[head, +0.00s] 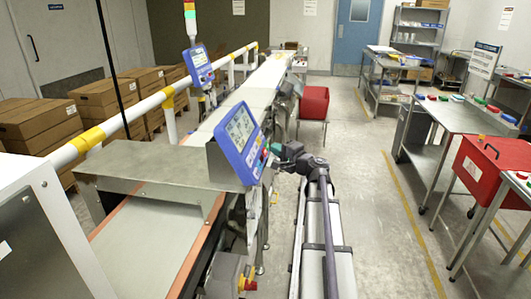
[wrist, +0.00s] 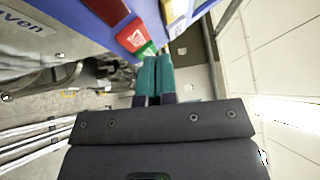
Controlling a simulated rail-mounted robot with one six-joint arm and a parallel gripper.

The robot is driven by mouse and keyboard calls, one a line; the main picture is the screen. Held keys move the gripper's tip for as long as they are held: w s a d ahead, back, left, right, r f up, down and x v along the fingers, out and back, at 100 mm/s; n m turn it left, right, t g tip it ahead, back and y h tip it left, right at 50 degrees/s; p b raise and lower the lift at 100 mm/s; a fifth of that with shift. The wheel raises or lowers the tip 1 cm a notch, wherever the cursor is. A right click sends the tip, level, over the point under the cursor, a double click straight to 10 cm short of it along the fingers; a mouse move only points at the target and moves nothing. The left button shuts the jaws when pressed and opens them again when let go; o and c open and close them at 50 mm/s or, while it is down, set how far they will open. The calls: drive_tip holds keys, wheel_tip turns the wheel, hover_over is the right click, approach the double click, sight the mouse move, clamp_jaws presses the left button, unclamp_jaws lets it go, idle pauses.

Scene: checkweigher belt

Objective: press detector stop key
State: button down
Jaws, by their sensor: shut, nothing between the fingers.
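The near blue operator panel (head: 236,142) with a lit screen stands over the belt in the head view. It also shows at the top of the wrist view (wrist: 84,22). On its edge in the wrist view are a red key (wrist: 132,36) with a white mark, a green key (wrist: 148,50) and a pale yellow key (wrist: 178,10). Which one is the stop key I cannot read for certain. My gripper (head: 276,149) is at the panel's right side. Its teal fingers (wrist: 154,58) are shut and empty, with tips close to the green key; contact cannot be told.
A second blue panel (head: 198,64) stands farther along the belt, near a light tower (head: 190,20). A white and yellow rail (head: 140,110) runs along the left side. A red bin (head: 314,103) stands behind my arm. Clear floor lies right of my arm, before the steel tables (head: 455,125).

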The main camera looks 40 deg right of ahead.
drive_tip(key=shift+w+a, duration=0.1)
drive_tip(key=shift+w+a+f, duration=0.2)
drive_tip(key=shift+w+a+f+b, duration=0.15)
drive_tip(key=shift+w+a+b, duration=0.1)
drive_tip(key=shift+b, duration=0.15)
idle(0.7)
drive_tip(key=shift+d, duration=0.1)
drive_tip(key=shift+s+d+r+p, duration=0.35)
drive_tip(key=shift+s+d+p, duration=0.05)
drive_tip(key=shift+s+d, duration=0.1)
idle(0.3)
drive_tip(key=shift+s+d+r+p, duration=0.55)
drive_tip(key=shift+s+d+r, duration=0.05)
drive_tip(key=shift+s+d, duration=0.2)
drive_tip(key=shift+s+d+r+p, duration=0.55)
drive_tip(key=shift+s+d, duration=0.15)
drive_tip(key=shift+s, duration=0.1)
